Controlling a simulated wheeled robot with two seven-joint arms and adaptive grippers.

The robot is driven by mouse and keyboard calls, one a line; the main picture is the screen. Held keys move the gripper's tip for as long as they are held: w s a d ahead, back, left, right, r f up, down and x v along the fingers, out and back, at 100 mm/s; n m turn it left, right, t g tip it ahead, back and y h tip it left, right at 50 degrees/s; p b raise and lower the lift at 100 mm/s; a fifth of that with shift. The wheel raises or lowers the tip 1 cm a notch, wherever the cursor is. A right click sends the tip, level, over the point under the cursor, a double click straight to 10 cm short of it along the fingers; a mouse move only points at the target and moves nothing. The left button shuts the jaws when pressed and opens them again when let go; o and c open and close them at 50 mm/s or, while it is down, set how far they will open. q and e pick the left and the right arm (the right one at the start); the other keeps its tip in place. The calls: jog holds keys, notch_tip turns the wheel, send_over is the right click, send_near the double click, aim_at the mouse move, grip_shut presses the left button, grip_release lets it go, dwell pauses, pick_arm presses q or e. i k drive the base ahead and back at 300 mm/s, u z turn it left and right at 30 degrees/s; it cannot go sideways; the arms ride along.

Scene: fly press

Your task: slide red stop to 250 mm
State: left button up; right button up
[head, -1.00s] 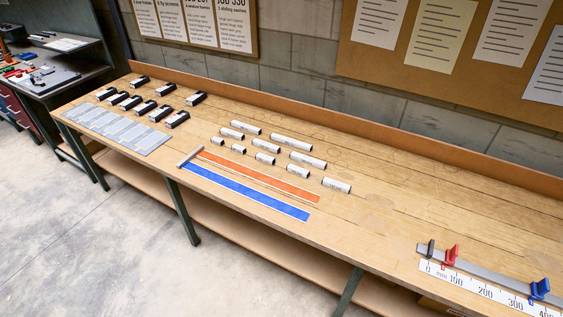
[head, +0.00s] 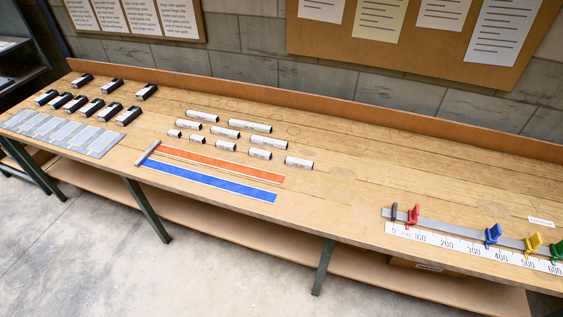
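A dark end block (head: 394,211) stands at the rail's left end, near 0. A blue stop (head: 492,234), a yellow stop (head: 533,243) and a green stop (head: 557,251) stand farther right on the rail. The rail between the red and blue stops is bare. Neither of my grippers is in view.
Several black blocks (head: 93,107) and a grey sheet (head: 60,134) lie at the left. A low back board (head: 300,104) runs along the rear edge.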

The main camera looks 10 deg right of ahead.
aim_at(413, 213)
jog(key=z, duration=1.65)
